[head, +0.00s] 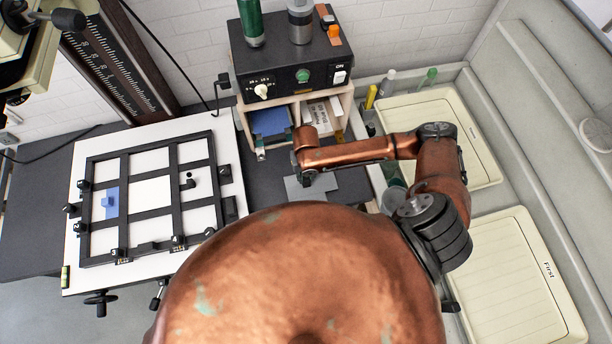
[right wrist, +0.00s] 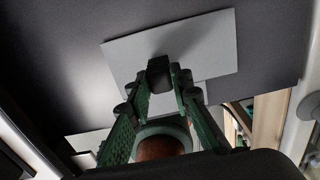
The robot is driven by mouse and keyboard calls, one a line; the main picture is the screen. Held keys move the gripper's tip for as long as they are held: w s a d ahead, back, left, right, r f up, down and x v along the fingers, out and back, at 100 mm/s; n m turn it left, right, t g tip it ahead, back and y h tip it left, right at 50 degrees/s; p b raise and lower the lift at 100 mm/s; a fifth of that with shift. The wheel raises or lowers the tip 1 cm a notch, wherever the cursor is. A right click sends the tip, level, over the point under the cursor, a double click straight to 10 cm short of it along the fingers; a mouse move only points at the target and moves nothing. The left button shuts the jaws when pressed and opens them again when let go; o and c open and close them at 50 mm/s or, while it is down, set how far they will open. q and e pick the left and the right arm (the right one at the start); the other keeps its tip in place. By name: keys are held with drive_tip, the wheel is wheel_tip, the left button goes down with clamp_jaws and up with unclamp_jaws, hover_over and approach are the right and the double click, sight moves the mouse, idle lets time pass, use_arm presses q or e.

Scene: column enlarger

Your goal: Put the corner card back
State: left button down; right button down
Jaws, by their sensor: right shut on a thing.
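A flat grey card (head: 313,187) is over the dark bench top, right of the white baseboard; I cannot tell whether it touches the bench. In the right wrist view the grey card (right wrist: 205,45) lies beyond my fingers, with a shadow on it. My right gripper (head: 305,172) is above the card and shut. In the right wrist view its green fingers (right wrist: 160,82) close around a small dark part over the card, which seems to be its grip. A blue piece with a raised tab (head: 111,203) lies in the left of the black easel frame (head: 177,205). My left gripper is not in view.
The white baseboard (head: 75,270) carries the black easel with knobs along its edges. A wooden shelf unit (head: 243,120) with blue and white papers stands behind, under a black timer box (head: 290,75). Cream trays (head: 440,115) sit in the sink at right.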

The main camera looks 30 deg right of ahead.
drive_tip(key=shift+f, duration=0.35)
drive_tip(key=c, duration=1.7)
unclamp_jaws()
drive_tip(key=shift+o, duration=0.2)
drive_tip(key=shift+r, duration=0.15)
drive_tip(key=shift+r+p, duration=1.3)
drive_tip(key=shift+p, duration=0.1)
drive_tip(key=shift+r+p, duration=0.85)
drive_tip(key=shift+r, duration=1.7)
